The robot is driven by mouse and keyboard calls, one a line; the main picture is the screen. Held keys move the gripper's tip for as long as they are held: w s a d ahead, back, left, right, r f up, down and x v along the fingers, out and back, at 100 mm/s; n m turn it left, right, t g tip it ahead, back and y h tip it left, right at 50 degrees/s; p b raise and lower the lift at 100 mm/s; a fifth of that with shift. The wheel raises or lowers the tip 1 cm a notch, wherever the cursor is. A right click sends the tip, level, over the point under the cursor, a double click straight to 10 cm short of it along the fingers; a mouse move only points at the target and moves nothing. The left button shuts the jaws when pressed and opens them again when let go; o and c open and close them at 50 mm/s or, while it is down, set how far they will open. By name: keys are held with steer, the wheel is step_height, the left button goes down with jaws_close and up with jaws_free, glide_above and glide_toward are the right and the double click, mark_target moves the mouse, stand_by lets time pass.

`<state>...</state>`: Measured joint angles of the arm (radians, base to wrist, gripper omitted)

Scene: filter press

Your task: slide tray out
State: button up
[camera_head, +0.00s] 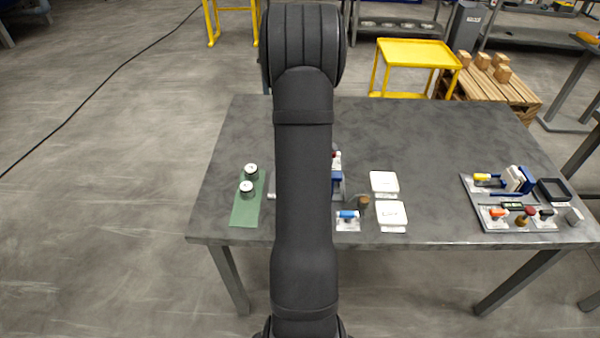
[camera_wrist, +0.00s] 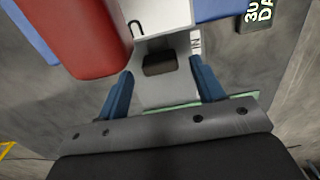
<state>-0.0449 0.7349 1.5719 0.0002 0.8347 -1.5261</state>
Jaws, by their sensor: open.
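In the wrist view my gripper (camera_wrist: 160,67) is open, with its two blue fingers apart. A small dark block (camera_wrist: 160,64), perhaps a tray handle, shows between the fingertips, in front of a pale grey housing (camera_wrist: 160,14). I cannot tell whether the fingers touch it. A pale grey flat surface (camera_wrist: 165,92) lies below the block; I cannot tell if it is the tray. A large red part (camera_wrist: 82,35) is close to the left finger. In the head view my arm hides the gripper and most of the press; a blue part (camera_head: 337,178) shows at the arm's right.
A green mat (camera_head: 245,212) with two round gauges (camera_head: 247,187) lies left of my arm. A small blue-topped fixture (camera_head: 347,220), a brown cylinder (camera_head: 364,204) and two white boxes (camera_head: 392,215) stand right. A grey board (camera_head: 515,222) of parts is farther right. The table's back is clear.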

steer(key=shift+f, duration=0.6)
jaws_close()
steer(key=a, duration=0.9)
jaws_free()
